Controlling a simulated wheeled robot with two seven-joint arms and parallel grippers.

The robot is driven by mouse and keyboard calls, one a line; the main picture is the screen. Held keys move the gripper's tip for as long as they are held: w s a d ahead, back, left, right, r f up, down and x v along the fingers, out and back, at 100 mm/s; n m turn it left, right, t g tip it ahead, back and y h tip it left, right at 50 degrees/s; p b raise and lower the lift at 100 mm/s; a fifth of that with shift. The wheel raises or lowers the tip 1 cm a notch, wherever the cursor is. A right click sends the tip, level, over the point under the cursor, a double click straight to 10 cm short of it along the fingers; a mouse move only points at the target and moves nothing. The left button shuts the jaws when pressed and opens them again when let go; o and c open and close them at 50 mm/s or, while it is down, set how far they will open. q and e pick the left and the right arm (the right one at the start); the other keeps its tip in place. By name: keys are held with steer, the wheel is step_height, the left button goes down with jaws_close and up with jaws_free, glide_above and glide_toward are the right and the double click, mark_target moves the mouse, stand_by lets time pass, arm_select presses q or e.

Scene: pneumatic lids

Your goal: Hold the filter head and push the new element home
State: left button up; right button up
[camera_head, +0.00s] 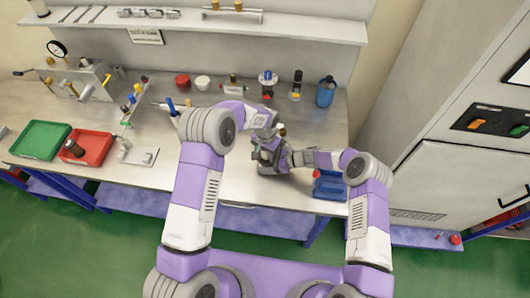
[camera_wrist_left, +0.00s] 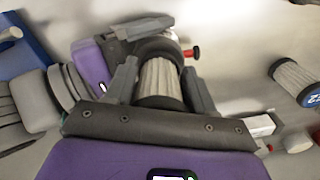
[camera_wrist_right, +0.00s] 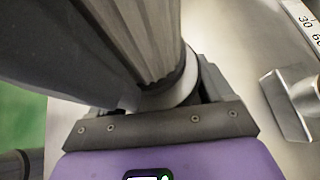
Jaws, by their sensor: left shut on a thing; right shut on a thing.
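The new element, a pale pleated cylinder with dark end caps, shows in the left wrist view (camera_wrist_left: 161,84). My left gripper (camera_head: 262,134) is shut around it, one finger on each side. My right gripper (camera_head: 272,158) is just below in the head view and shut on the filter head (camera_wrist_right: 178,96), of which a pale rim shows between its fingers. In the right wrist view the pleats (camera_wrist_right: 150,35) rise close from that rim. The two look in line and close together; I cannot tell whether the element is fully seated. Both grippers hide most of this in the head view.
A blue bin (camera_head: 329,190) stands right of my right gripper. Red (camera_head: 97,158) and green (camera_head: 20,148) trays lie at the left; a dark cylinder (camera_head: 73,149) is in the red one. Small parts and a blue bottle (camera_head: 326,92) line the back. The front-middle bench is clear.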

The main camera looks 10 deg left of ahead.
arm_select(q)
steer(key=shift+s+d+f, duration=0.1)
steer(key=shift+d+f, duration=0.1)
steer(key=shift+d, duration=0.35)
steer(key=shift+f, duration=0.2)
steer(key=shift+s+d, duration=0.25)
stand_by(1.3)
steer(key=shift+f, duration=0.15)
stand_by(0.4)
steer(key=shift+w+d+f, duration=0.1)
stand_by(1.5)
steer(key=o, duration=1)
steer(key=shift+o, duration=0.6)
steer(key=shift+w+d+r, duration=0.15)
steer(key=shift+d+r, duration=0.05)
steer(key=shift+r, duration=0.8)
steer(key=shift+w+a+r, duration=0.1)
steer(key=shift+a+r, duration=0.15)
steer(key=shift+r, duration=1.05)
steer(key=shift+a+r, duration=0.2)
steer(key=shift+r, duration=1.05)
